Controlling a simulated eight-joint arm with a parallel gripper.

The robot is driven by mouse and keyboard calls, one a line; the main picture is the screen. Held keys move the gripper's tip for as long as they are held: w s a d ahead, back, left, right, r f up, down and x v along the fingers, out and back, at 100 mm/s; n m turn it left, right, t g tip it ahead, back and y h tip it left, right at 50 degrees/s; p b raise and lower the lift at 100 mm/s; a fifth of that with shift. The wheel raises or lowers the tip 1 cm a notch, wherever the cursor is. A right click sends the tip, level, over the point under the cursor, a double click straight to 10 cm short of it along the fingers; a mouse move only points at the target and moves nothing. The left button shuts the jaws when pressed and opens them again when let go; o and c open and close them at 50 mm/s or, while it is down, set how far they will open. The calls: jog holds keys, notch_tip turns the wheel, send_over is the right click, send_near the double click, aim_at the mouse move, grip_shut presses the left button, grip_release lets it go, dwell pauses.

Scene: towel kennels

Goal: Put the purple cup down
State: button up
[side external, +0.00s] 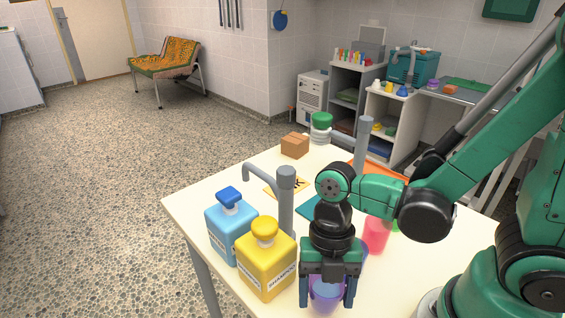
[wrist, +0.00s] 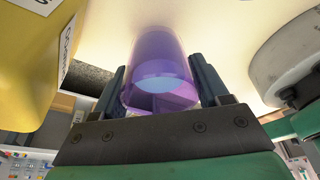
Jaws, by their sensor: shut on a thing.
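The purple cup (side external: 326,294) is see-through and sits between the fingers of my gripper (side external: 328,298), near the table's front edge in the side external view. The gripper points down and is shut on the cup. In the wrist view the cup (wrist: 160,62) stands between the two dark fingers, with a pale blue disc showing inside it. I cannot tell whether its base touches the cream table (side external: 200,193).
A yellow shampoo bottle (side external: 266,262) and a blue bottle (side external: 230,228) stand left of my gripper, by a grey post (side external: 286,205). A pink cup (side external: 376,236) and another purplish thing (side external: 362,256) are close behind on the right. A brown box (side external: 295,146) sits at the far edge.

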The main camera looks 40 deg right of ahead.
jog(key=shift+f, duration=0.9)
jog(key=o, duration=1.3)
jog(key=shift+o, duration=0.2)
jog(key=shift+r, duration=0.15)
jog(key=v, duration=1.1)
jog(key=w+d+m+t+h, duration=0.1)
jog(key=w+d+m+t, duration=0.2)
jog(key=m, duration=1)
jog(key=w+d+r+m+t+h, duration=0.1)
jog(key=w+d+m+t, duration=0.2)
jog(key=m, duration=1.1)
jog(key=d+t, duration=0.1)
jog(key=t, duration=0.2)
jog(key=shift+w+r, duration=0.2)
jog(key=shift+r, duration=0.1)
jog(key=shift+d, duration=0.1)
